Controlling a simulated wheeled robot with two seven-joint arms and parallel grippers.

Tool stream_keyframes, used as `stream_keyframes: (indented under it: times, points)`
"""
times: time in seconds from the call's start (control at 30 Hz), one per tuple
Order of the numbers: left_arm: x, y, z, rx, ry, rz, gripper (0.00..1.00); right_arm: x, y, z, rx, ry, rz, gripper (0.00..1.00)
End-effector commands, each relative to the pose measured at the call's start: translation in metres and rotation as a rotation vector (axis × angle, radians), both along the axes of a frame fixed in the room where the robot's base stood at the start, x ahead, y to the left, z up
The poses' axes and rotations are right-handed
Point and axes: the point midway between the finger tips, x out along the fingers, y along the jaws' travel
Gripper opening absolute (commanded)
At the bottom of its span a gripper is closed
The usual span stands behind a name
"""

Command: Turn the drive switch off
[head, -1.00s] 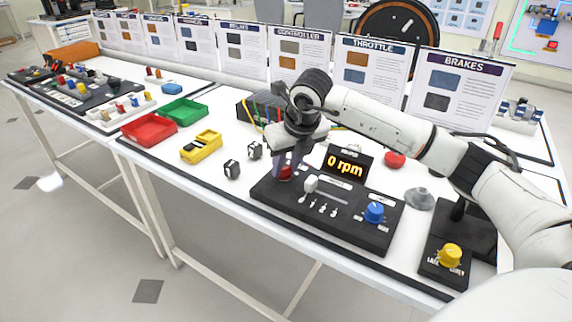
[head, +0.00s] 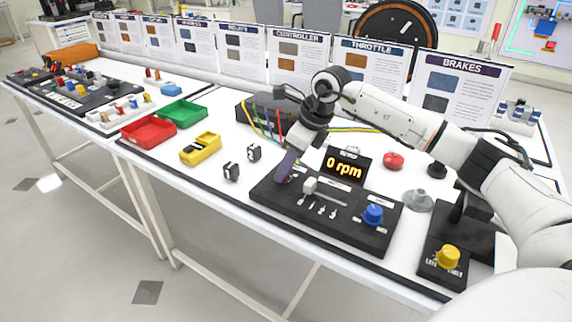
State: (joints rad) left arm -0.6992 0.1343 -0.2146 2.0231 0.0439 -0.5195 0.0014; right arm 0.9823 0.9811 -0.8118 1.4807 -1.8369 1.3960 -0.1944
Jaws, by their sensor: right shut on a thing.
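The black control panel (head: 330,232) lies on the white table. At its left end my right gripper (head: 287,170) points down and is shut on the red knob, which its fingers now almost wholly hide. The knob's label and exact angle cannot be read. The panel also carries a white slider handle (head: 310,185), several small toggle switches (head: 322,210) and a blue knob (head: 373,214). The display (head: 345,166) behind the panel reads 0 rpm. My left gripper is not in view.
A yellow knob (head: 449,256) sits on a black box at the right. A red mushroom button (head: 393,160) and a grey cone (head: 418,200) stand behind the panel. Red (head: 149,131), green (head: 183,113) and yellow (head: 201,149) trays lie left. Coloured cables run behind my gripper.

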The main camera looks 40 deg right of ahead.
Motion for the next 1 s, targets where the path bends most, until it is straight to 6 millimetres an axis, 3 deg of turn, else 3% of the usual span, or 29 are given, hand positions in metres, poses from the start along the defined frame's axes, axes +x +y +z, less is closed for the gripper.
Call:
stream_keyframes:
  times: [0.5,1.0]
  points:
    - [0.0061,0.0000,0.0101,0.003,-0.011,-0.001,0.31,0.0025,-0.0017,0.0016,0.001,-0.003,0.333,0.06]
    - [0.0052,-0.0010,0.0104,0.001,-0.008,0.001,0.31,0.0027,-0.0017,0.0012,-0.001,-0.004,0.396,0.06]
